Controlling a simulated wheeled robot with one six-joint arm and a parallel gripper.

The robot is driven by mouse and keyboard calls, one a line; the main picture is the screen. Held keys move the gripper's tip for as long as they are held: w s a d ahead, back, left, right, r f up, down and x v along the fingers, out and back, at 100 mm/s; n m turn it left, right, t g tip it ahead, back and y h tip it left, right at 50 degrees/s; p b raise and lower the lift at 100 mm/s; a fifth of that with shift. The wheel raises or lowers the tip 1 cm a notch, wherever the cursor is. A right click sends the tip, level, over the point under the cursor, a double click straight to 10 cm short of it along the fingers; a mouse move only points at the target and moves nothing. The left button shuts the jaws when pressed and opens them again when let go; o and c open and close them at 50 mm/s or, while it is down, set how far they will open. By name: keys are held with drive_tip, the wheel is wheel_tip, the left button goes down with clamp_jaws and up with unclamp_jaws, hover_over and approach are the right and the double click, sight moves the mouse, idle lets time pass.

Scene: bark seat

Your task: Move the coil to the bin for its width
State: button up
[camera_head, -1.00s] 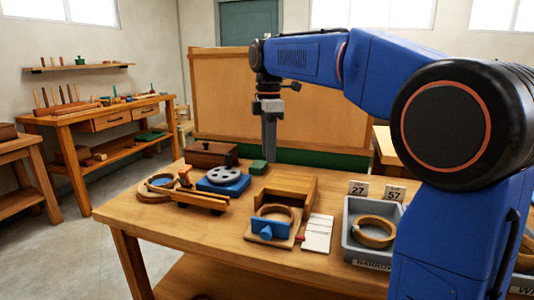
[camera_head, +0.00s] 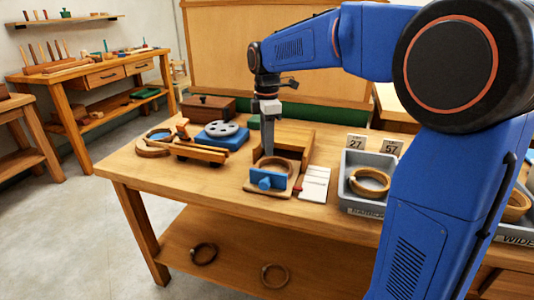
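A brown coil (camera_head: 286,166) sits in a wooden gauge-like fixture (camera_head: 252,188) with a blue block (camera_head: 267,180) at its front, near the table's front edge. My gripper (camera_head: 268,152) points straight down over the coil, its tips at or just above the coil's far rim; contact is unclear. Its finger gap is too small to judge. A grey bin (camera_head: 360,211), its front label apparently reading NARROW, stands to the right with a coil (camera_head: 369,183) in it. A bin labelled WIDE (camera_head: 514,240) is partly hidden by my arm and holds another coil (camera_head: 516,205).
A wooden box (camera_head: 208,106), a blue-based device with a grey disc (camera_head: 222,132) and a wooden tool (camera_head: 200,153) stand on the left. A white notepad (camera_head: 314,184) lies between fixture and bin. Cards (camera_head: 356,142) stand behind the bin. Two rings (camera_head: 204,254) lie on the lower shelf.

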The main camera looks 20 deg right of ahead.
drive_tip(key=shift+f, duration=1.9)
clamp_jaws()
